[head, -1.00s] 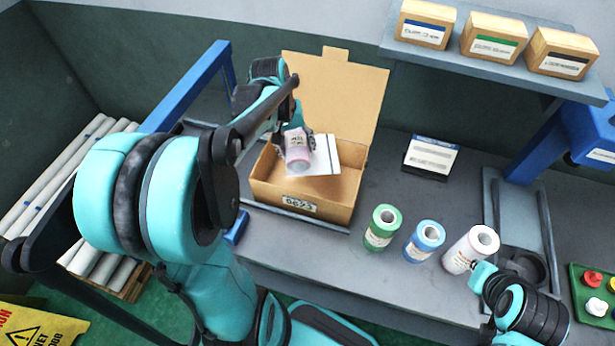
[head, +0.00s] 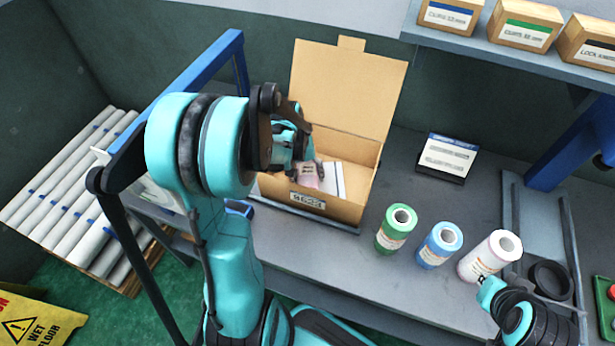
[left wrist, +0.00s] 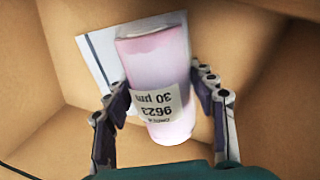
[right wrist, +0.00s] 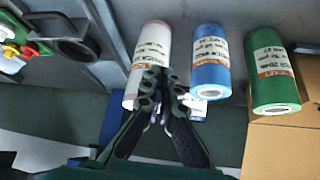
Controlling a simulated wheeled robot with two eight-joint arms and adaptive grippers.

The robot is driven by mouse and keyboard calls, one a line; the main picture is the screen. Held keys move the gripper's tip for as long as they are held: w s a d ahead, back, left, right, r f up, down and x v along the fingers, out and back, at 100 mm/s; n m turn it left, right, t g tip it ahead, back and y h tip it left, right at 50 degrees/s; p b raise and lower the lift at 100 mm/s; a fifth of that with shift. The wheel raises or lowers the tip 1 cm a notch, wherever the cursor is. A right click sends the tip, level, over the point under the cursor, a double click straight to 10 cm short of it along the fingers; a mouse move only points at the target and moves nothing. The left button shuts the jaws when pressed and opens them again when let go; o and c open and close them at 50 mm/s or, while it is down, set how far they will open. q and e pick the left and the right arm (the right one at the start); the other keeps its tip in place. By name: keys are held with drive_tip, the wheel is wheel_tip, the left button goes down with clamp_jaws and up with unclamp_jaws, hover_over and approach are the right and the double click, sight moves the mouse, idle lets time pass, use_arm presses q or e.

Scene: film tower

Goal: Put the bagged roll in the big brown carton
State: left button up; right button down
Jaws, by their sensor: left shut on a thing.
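The bagged roll (left wrist: 155,60) is a pale pink cylinder in clear film with a 9623 label. It also shows small in the head view (head: 308,178). My left gripper (left wrist: 163,95) is shut on it, one finger on each side, and holds it inside the big brown carton (head: 345,207). The carton stands on the bench with its lid up and a number label in front. A white sheet (left wrist: 100,50) lies behind the roll in the carton. Whether the roll touches the bottom is unclear. My right gripper (right wrist: 165,78) has its fingers close together by the white roll (right wrist: 152,45).
A shelf (head: 470,45) with small boxes hangs above. Long tubes (head: 70,200) lie at the left.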

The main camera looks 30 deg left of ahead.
use_arm(q)
drive_tip(key=shift+f, duration=0.15)
drive_tip(key=o, duration=1.5)
drive_tip(key=shift+o, duration=0.2)
